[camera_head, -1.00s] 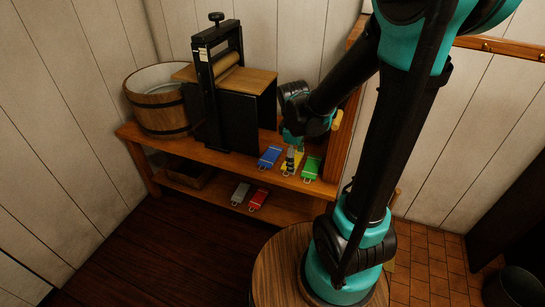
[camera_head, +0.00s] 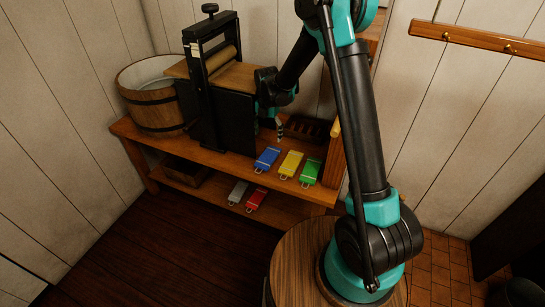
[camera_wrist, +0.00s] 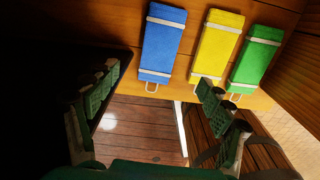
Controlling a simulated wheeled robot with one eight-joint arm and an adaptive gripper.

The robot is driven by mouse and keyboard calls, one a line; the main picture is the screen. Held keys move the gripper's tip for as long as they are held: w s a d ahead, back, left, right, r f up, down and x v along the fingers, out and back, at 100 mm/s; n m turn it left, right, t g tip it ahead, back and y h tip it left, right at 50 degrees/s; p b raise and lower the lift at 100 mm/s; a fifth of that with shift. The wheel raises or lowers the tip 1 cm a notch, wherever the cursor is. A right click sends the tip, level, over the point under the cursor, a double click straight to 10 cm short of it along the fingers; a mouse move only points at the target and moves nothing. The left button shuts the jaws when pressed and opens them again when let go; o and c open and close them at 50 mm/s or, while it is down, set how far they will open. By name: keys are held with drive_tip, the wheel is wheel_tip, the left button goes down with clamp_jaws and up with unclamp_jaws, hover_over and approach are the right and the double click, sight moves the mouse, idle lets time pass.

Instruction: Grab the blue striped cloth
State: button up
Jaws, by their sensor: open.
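The blue striped cloth (camera_head: 267,159) lies flat on the bench top, blue with pale bands at its ends and a wire loop at its front. In the wrist view the blue cloth (camera_wrist: 162,42) is at the upper middle, beyond the gap between the fingers. My gripper (camera_head: 279,137) is open and empty, above the bench just behind and slightly right of the blue cloth, apart from it. In the wrist view my gripper (camera_wrist: 158,88) has its two fingers spread wide.
A yellow cloth (camera_head: 291,164) and a green cloth (camera_head: 310,172) lie to the right of the blue one. A black mangle (camera_head: 225,110) and a wooden tub (camera_head: 155,105) stand to the left. A grey cloth (camera_head: 238,191) and a red cloth (camera_head: 256,199) lie on the lower shelf.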

sight(268, 156)
wheel_tip(268, 156, down, 12)
drive_tip(key=shift+r, duration=0.15)
idle(0.5)
drive_tip(key=c, duration=1.3)
drive_tip(key=shift+o, duration=0.2)
drive_tip(key=shift+r, duration=0.15)
